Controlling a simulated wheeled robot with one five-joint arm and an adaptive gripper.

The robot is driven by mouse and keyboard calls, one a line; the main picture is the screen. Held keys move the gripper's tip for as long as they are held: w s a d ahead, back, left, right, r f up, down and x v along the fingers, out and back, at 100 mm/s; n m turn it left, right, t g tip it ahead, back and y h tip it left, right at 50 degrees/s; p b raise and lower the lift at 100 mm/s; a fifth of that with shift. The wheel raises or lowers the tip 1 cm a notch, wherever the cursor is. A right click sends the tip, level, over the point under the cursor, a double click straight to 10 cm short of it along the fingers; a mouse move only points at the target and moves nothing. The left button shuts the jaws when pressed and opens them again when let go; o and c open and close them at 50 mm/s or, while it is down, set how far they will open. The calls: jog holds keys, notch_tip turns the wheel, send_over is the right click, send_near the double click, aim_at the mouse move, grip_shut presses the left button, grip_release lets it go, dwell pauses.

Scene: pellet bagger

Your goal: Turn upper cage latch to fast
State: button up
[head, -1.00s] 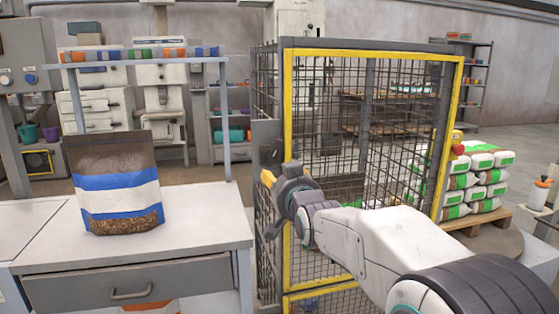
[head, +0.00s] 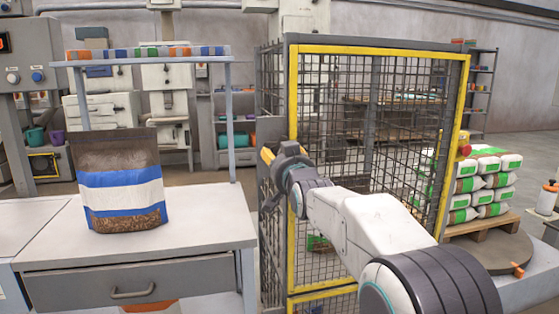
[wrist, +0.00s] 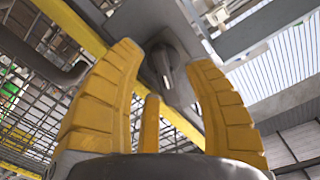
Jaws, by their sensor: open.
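The upper cage latch (wrist: 168,68) is a grey knob with a short lever on a grey plate in the wrist view. It appears between and just beyond the yellow fingertips of my gripper (wrist: 165,56). The fingers are spread apart and empty, and I cannot tell whether either touches the latch. In the head view, my gripper (head: 266,156) is at the left post of the yellow-framed mesh cage (head: 380,49). My own wrist and the post hide the latch there.
A grey-white workbench (head: 190,222) with a pellet bag (head: 121,180) stands left of the cage. White-green sacks (head: 490,182) on a pallet are to the right. A dark bent bar (wrist: 50,72) lies left of the fingers in the wrist view.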

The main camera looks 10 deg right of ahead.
jog(key=shift+w, duration=0.75)
grip_shut()
